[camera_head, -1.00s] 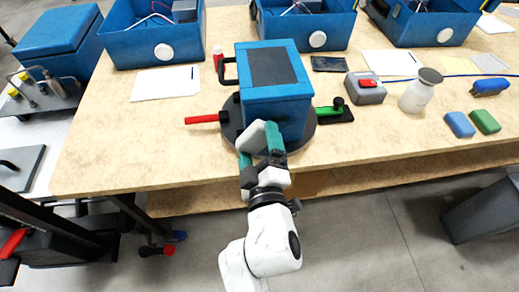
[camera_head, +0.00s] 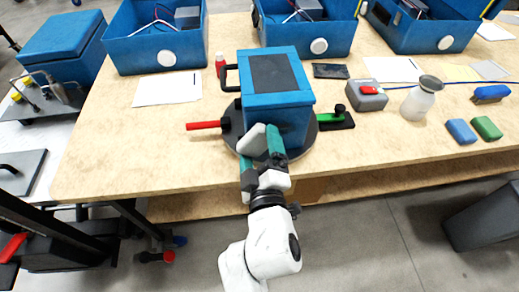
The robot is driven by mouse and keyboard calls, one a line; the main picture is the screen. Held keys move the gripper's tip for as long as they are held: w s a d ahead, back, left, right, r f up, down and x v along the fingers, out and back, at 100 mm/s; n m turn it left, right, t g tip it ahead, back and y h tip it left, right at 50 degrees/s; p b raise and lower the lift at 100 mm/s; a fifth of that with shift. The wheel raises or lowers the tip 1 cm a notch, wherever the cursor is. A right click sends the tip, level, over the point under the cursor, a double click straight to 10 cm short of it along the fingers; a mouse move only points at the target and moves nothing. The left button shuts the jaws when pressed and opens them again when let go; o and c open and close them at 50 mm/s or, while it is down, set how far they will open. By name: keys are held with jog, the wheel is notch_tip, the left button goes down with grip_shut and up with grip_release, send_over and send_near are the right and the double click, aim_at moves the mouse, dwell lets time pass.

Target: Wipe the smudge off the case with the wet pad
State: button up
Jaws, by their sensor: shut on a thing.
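The blue case (camera_head: 287,105) with a dark top panel and a black side handle stands on a dark round turntable (camera_head: 233,128). My gripper (camera_head: 260,146), with teal fingers, is at the case's near face. It is shut on a pale grey-white pad (camera_head: 252,139), held upright against or very near the lower left of that face. I cannot tell whether the pad touches the case. No smudge shows; the near face is partly hidden by my gripper and the pad.
A red lever (camera_head: 204,125) and a green-handled clamp (camera_head: 331,117) flank the turntable. Blue bins (camera_head: 157,45) line the back. The front left tabletop is clear.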

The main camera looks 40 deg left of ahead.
aim_at(286, 129)
jog(key=shift+w+a, duration=0.35)
jog(key=shift+a, duration=0.05)
jog(key=shift+w+d+r+p, duration=0.2)
jog(key=shift+w+d+p, duration=0.25)
jog(key=shift+p, duration=0.55)
jog(key=w+d+p, duration=0.2)
jog(key=p, duration=0.2)
jog(key=shift+w+p, duration=0.15)
jog(key=shift+p, duration=0.15)
jog(key=w+d+p, duration=0.1)
jog(key=p, duration=0.3)
jog(key=shift+w, duration=0.35)
jog(key=shift+w+d+f+p, duration=0.1)
jog(key=shift+w+d+p, duration=0.1)
jog(key=shift+p, duration=0.15)
